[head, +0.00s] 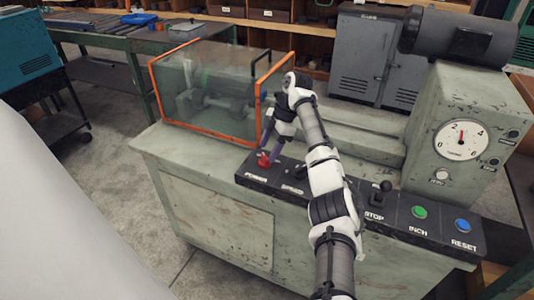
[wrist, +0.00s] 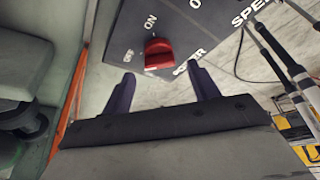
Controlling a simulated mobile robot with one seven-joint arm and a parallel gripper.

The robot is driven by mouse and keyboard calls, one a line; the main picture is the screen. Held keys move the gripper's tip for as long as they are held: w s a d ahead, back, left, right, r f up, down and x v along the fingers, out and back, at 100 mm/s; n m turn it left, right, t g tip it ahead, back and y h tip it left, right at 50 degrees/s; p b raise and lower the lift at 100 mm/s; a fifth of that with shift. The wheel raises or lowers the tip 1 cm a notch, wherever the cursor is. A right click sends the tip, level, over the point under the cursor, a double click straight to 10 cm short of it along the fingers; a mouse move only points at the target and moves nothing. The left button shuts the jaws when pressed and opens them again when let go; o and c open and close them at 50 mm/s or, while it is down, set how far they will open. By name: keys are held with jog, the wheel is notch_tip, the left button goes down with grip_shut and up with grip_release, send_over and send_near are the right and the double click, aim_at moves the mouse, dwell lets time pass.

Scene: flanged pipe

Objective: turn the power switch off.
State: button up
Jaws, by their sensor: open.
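The red power switch (head: 264,161) sits at the left end of the black control panel (head: 402,213), above the POWER label. In the wrist view the red switch (wrist: 159,54) is a knob with ON and OFF lettering beside it; I cannot tell surely which mark it points to. My gripper (head: 270,152) is right by the switch, its dark purple fingers pointing down at it. In the wrist view my gripper (wrist: 162,85) is open, with the switch just beyond and between its two fingertips. I see no grip on it.
The orange-framed clear guard (head: 205,92) stands close behind and left of my gripper. A speed lever, a stop lever (head: 382,192), a green inch button (head: 419,212) and a blue reset button (head: 462,225) line the panel. A gauge (head: 461,140) is at right.

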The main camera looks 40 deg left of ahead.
jog(key=v, duration=1.1)
jog(key=shift+p, duration=0.3)
jog(key=shift+r, duration=0.15)
